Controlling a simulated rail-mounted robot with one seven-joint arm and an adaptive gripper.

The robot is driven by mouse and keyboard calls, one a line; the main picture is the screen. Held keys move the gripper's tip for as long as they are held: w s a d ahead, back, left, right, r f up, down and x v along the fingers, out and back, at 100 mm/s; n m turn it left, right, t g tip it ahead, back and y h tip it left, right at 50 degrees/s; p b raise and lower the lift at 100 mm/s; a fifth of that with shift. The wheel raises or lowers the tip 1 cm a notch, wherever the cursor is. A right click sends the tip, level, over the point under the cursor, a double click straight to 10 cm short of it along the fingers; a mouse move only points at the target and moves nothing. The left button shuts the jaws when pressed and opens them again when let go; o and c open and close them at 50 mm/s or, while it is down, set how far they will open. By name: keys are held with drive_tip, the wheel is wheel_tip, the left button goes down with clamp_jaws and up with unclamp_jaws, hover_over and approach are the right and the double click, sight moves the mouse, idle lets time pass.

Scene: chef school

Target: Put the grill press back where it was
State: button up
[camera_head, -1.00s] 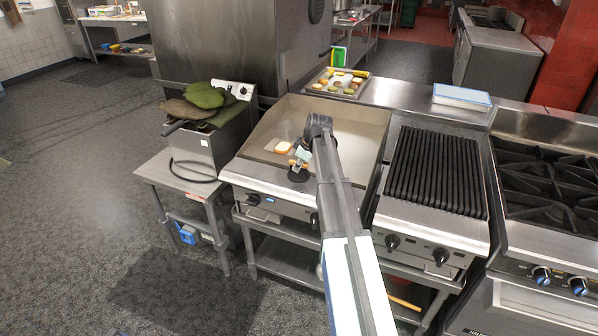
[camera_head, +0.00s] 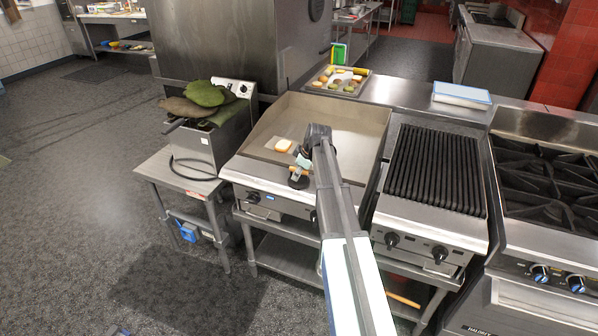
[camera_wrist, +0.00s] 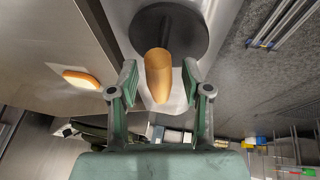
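The grill press shows in the wrist view as a round black plate (camera_wrist: 190,32) with an orange-brown wooden handle (camera_wrist: 158,78). In the head view the press (camera_head: 298,183) is at the steel front ledge of the griddle, partly hidden by my gripper. My gripper (camera_head: 303,164) is just above it. In the wrist view my gripper (camera_wrist: 160,78) has its two fingers apart, one on each side of the handle, with visible gaps. The griddle (camera_head: 350,143) has a bun-like food piece (camera_head: 283,146) on it, which also shows in the wrist view (camera_wrist: 81,79).
A ridged grill (camera_head: 437,170) and a burner range stand to the right of the griddle. A fryer (camera_head: 225,140) with green and brown mitts (camera_head: 205,94) is to the left. A tray of food (camera_head: 340,82) and a white-blue box (camera_head: 462,94) sit behind.

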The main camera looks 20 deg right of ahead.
drive_tip(key=b+v, duration=0.2)
drive_tip(key=v, duration=1)
drive_tip(key=shift+r+b, duration=0.15)
drive_tip(key=shift+b, duration=0.2)
idle(1.0)
